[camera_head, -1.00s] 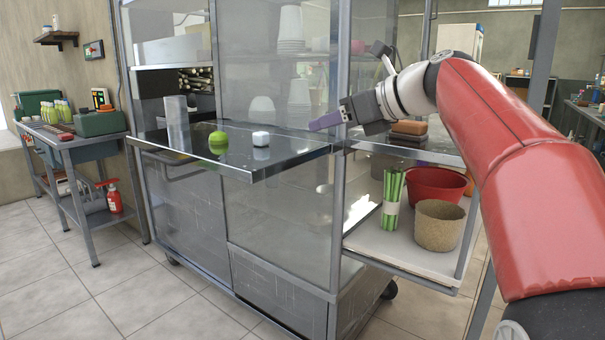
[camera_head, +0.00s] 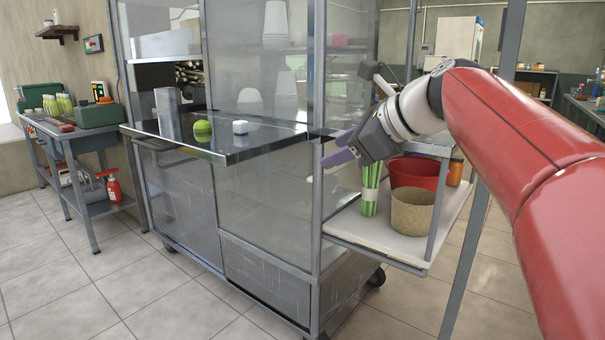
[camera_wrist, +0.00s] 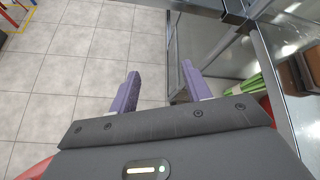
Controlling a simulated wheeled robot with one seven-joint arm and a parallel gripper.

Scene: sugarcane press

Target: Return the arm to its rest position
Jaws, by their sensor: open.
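My gripper (camera_head: 343,150) has purple fingers and is at the right of the head view, in front of the side shelf of the metal cart (camera_head: 266,190). In the wrist view my gripper (camera_wrist: 160,88) has its two fingers apart with nothing between them. Tiled floor and the cart's edge show beyond the fingers. My red arm reaches in from the right side of the head view.
The side shelf (camera_head: 390,243) holds green stalks (camera_head: 370,190), a red bowl (camera_head: 415,173) and a woven pot (camera_head: 412,211). Floor in front is clear.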

